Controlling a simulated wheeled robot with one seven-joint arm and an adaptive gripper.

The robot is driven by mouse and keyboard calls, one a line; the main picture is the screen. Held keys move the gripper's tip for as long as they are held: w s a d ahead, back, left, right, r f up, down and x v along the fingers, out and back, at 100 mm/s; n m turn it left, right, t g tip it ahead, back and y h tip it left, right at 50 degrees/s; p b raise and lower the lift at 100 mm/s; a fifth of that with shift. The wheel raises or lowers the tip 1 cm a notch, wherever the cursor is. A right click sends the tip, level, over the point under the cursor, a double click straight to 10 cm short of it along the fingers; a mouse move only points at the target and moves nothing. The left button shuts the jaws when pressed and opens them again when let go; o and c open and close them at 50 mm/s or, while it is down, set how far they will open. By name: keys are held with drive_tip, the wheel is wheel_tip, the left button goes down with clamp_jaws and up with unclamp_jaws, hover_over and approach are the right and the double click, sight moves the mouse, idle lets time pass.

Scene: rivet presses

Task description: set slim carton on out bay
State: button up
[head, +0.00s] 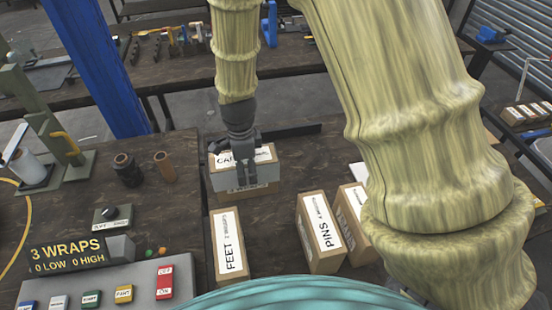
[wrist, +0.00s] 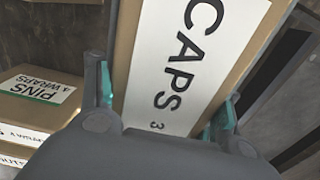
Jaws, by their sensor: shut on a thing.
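My gripper (head: 240,175) is shut on a brown carton labelled CAPS (head: 265,173), which is at the back of the near bench. In the wrist view the two fingers sit on either side of the CAPS carton (wrist: 178,60), one against each side. From these views I cannot tell whether the carton rests on the bench or hangs just above it. A FEET carton (head: 229,245) and a PINS carton (head: 321,232) stand in front of it. No sign marks the out bay, and I cannot tell which carton is called slim.
Another carton (head: 352,215) stands right of PINS, partly behind my arm. At left are a display reading 3 WRAPS (head: 68,252), a button panel (head: 110,292), a small press (head: 50,140) and cylinders (head: 165,166). A dark low strip (head: 290,131) edges the bench behind the gripper.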

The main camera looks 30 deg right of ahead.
drive_tip(key=w+d+f+p, duration=0.2)
drive_tip(key=d, duration=0.4)
drive_tip(key=w+d+f+p, duration=0.2)
drive_tip(key=d+p, duration=0.1)
drive_tip(key=d, duration=0.3)
drive_tip(key=shift+w+d+f, duration=0.25)
drive_tip(key=shift+w+f, duration=0.05)
drive_tip(key=shift+f, duration=0.05)
drive_tip(key=o, duration=1.4)
drive_tip(key=shift+r+b, duration=1.7)
drive_tip(key=shift+r, duration=4.3)
drive_tip(key=shift+s+a+f, duration=0.1)
